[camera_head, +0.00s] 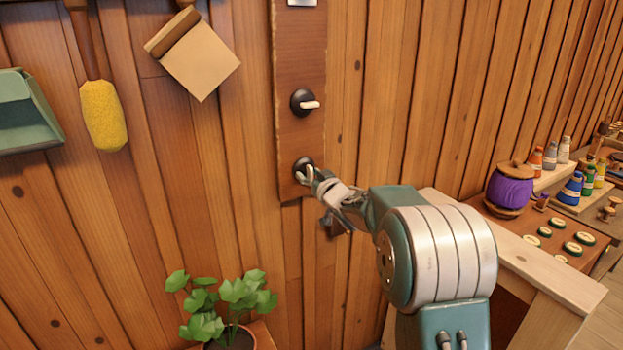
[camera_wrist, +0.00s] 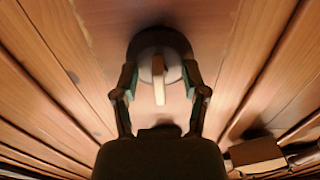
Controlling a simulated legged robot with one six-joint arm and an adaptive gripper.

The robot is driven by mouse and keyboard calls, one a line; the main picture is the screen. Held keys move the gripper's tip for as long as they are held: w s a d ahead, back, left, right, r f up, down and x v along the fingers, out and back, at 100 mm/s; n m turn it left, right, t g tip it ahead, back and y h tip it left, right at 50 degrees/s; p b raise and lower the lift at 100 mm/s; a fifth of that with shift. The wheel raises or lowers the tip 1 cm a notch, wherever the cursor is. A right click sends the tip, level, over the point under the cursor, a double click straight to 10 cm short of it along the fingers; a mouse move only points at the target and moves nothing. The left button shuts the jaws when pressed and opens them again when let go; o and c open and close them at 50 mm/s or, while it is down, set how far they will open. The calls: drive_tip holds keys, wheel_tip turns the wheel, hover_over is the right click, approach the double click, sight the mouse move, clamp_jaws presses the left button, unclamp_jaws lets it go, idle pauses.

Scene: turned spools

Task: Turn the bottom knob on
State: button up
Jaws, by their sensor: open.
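The bottom knob (camera_head: 302,164) is a dark round base on a brown board on the plank wall, partly hidden by my gripper in the head view. In the wrist view its round dark base (camera_wrist: 150,45) and pale lever (camera_wrist: 159,82) show, the lever pointing down the picture. My gripper (camera_head: 309,176) is at the knob. In the wrist view my gripper (camera_wrist: 160,82) is open, one finger on each side of the lever, with gaps between fingers and lever. Another knob (camera_head: 302,102) sits above on the same board, its pale lever pointing right.
A yellow duster (camera_head: 104,115), a brush (camera_head: 200,62) and a green dustpan (camera_head: 25,112) hang at left. A potted plant (camera_head: 235,305) stands below. A workbench (camera_head: 555,275) at right holds a purple spool (camera_head: 510,190), bottles and small tins.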

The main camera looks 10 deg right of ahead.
drive_tip(key=v, duration=1.2)
drive_tip(key=s+d+r+m+g+h, duration=0.2)
drive_tip(key=s+m+g+h, duration=0.35)
drive_tip(key=s, duration=0.75)
drive_tip(key=s+a+f+g, duration=0.2)
drive_tip(key=s, duration=0.6)
drive_tip(key=s+a+f+n+g, duration=0.1)
drive_tip(key=s+f+g, duration=0.1)
drive_tip(key=s, duration=0.5)
drive_tip(key=s+a+f+n+g, duration=0.1)
drive_tip(key=s+a+f+g, duration=0.1)
drive_tip(key=s, duration=0.6)
drive_tip(key=shift+s+a, duration=0.3)
drive_tip(key=shift+a, duration=0.05)
